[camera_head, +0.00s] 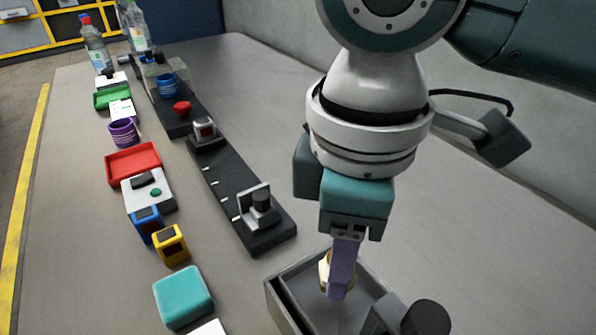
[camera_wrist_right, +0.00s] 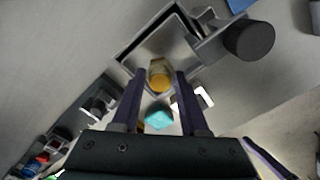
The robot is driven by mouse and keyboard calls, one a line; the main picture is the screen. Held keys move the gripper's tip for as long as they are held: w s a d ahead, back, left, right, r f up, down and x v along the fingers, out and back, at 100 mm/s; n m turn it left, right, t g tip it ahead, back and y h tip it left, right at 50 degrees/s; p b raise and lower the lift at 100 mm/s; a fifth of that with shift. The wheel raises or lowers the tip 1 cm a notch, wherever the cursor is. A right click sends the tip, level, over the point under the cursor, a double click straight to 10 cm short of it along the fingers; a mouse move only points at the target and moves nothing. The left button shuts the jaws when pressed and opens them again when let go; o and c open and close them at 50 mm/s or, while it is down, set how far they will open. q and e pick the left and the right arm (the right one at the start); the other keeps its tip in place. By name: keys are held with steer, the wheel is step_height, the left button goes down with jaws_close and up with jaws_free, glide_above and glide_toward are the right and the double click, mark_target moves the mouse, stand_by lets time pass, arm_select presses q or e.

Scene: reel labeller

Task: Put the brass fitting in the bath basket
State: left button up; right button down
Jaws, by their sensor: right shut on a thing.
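The brass fitting (camera_head: 323,272) is a small golden piece held between the purple fingers of my right gripper (camera_head: 338,285). In the right wrist view the fitting (camera_wrist_right: 160,78) shows between the two fingertips. My right gripper is shut on it and points down over the grey open-topped basket (camera_head: 274,300). The basket (camera_wrist_right: 128,62) lies beyond the fingertips in the right wrist view. The fitting appears over or inside the basket opening; its exact height above the floor is unclear. The near finger partly hides the fitting in the head view. My left gripper is not in view.
A dark knob (camera_head: 427,318) stands at the basket's right side. A teal block (camera_head: 183,296) sits left of the basket. A black rail (camera_head: 232,192) with fixtures, a red tray (camera_head: 133,162) and several small devices line the bench.

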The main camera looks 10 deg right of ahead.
steer(key=shift+f, duration=1.35)
steer(key=shift+c, duration=2.1)
jaws_free()
steer(key=shift+f, duration=0.1)
steer(key=shift+r, duration=0.25)
step_height(320, 180, up, 11)
steer(key=shift+p, duration=0.6)
steer(key=shift+r, duration=0.4)
